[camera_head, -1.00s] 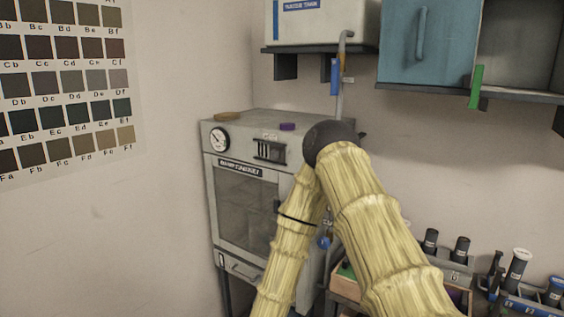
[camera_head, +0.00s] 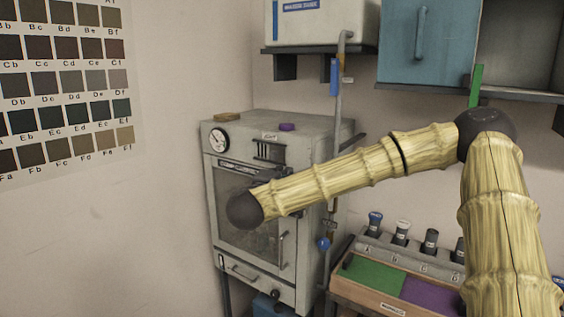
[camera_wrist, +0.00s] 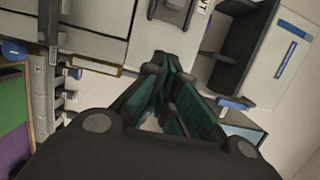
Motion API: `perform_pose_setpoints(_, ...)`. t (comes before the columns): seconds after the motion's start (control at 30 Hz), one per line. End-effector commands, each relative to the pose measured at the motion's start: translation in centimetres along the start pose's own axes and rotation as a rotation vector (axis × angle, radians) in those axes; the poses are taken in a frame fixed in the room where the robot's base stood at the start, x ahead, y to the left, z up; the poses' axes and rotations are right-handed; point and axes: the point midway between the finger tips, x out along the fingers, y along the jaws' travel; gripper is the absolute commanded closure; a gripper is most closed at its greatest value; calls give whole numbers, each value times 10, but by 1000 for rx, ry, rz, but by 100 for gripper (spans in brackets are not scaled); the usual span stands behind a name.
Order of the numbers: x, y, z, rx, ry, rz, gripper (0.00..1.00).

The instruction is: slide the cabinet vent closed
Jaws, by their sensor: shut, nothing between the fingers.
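The cabinet vent (camera_head: 268,152) is a small dark slotted panel on the upper front of the grey cabinet (camera_head: 215,185), below a small label. Dark slots show in it; how far it is open I cannot tell. In the wrist view a grey block, likely part of the vent (camera_wrist: 174,11), sits at the top edge beside a partly cut label. My gripper (camera_wrist: 167,72) is shut and empty, its fingers pointing up the wrist picture toward that block, seemingly apart from it. In the head view my gripper is mostly hidden behind my forearm and wrist, in front of the cabinet door.
A vertical pipe (camera_head: 340,110) with blue fittings runs by the cabinet's right side. A wall shelf (camera_head: 310,49) with a white box and a blue cupboard (camera_head: 425,45) hang above. A wooden tray (camera_head: 385,300) stands lower right.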

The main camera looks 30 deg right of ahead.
Motion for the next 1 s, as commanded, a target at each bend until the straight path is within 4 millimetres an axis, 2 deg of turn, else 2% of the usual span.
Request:
perform_pose_setpoints(0.27, 0, 0, 0, -2, -2, 0, 100)
perform_pose_setpoints(0.47, 13, -2, 0, -2, 0, 2, 100)
perform_pose_setpoints(1.0, 100, -2, 0, -4, -1, 1, 100)
